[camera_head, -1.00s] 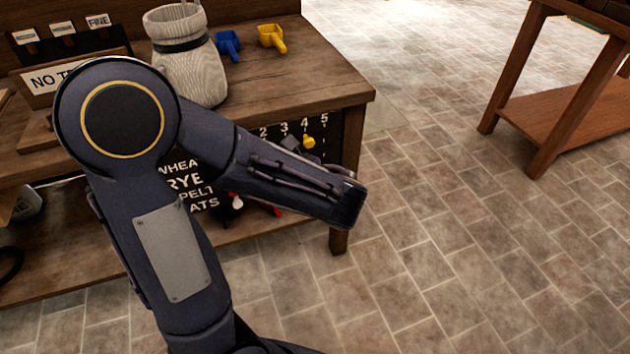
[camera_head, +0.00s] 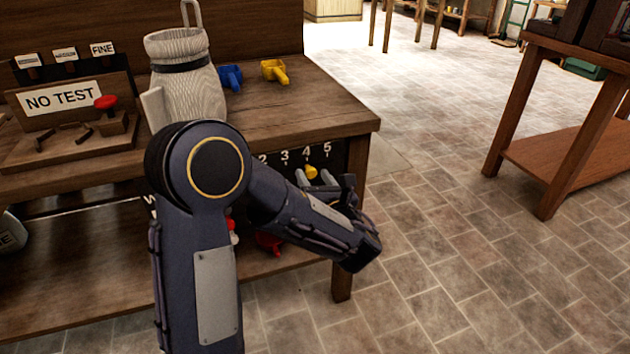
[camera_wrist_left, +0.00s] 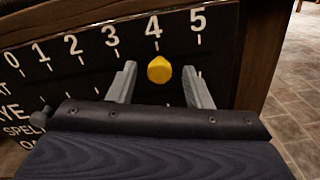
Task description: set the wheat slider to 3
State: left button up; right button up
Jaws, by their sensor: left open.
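The slider panel (camera_wrist_left: 92,77) is a black board with numbers 0 to 5 along its top and row names at its left, partly cut off. A yellow knob (camera_wrist_left: 159,69), on the top row, sits just below the 4; it also shows in the head view (camera_head: 311,172). My left gripper (camera_wrist_left: 160,82) is open, with one finger on each side of the yellow knob and visible gaps to it. In the head view my left gripper (camera_head: 316,178) is at the panel, and my arm hides much of the panel. My right gripper is not in view.
The panel is under the wooden bench top (camera_head: 300,110). A sack (camera_head: 185,85), a blue scoop (camera_head: 230,77) and a yellow scoop (camera_head: 274,72) stand above.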

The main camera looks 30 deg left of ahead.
pick_arm(q)
jog(key=shift+c, duration=0.4)
grip_shut()
jog(key=shift+s+a, duration=1.65)
jog(key=shift+s, duration=0.25)
jog(key=shift+o, duration=0.4)
grip_release()
jog(key=p+v, duration=0.2)
jog(key=v, duration=0.6)
